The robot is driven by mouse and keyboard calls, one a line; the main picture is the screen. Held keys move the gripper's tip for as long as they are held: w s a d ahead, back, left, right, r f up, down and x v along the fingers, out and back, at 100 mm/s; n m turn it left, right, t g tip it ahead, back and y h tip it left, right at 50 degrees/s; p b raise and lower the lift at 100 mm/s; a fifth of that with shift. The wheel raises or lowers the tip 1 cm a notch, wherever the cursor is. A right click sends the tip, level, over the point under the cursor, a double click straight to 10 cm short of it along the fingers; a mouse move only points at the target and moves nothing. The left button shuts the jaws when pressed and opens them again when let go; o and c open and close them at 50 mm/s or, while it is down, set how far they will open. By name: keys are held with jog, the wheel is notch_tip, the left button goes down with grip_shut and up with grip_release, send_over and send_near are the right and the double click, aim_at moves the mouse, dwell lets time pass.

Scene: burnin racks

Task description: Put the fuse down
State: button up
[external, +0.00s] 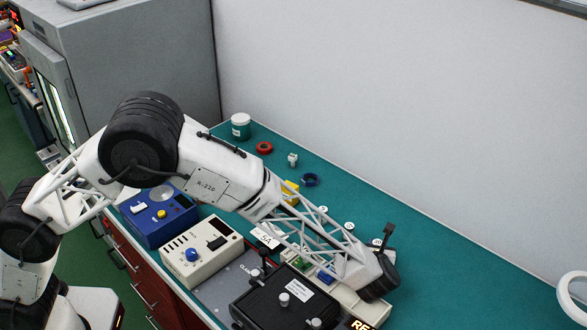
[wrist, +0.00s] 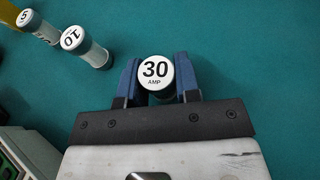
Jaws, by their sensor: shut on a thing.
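A white-topped fuse marked "30 AMP" (wrist: 155,72) sits between the two blue fingers of my gripper (wrist: 157,84) in the wrist view. My gripper is shut on it, with a finger against each side. The fuse is seen from its top end, so its lower part is hidden, and I cannot tell whether it touches the green bench. In the external view my arm's end is over the bench at the right, and the fingers cannot be made out.
Two other fuses, marked "10" (wrist: 84,47) and "5" (wrist: 38,27), stand to the left in the wrist view. In the external view, a cream box (external: 201,252), a blue instrument (external: 158,214) and a black box (external: 285,298) crowd the front. Green bench (external: 460,270) is clear at the right.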

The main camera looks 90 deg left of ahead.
jog(key=shift+f, duration=0.1)
jog(key=o, duration=0.9)
jog(key=v, duration=1.2)
jog(key=shift+r, duration=0.2)
dwell(0.4)
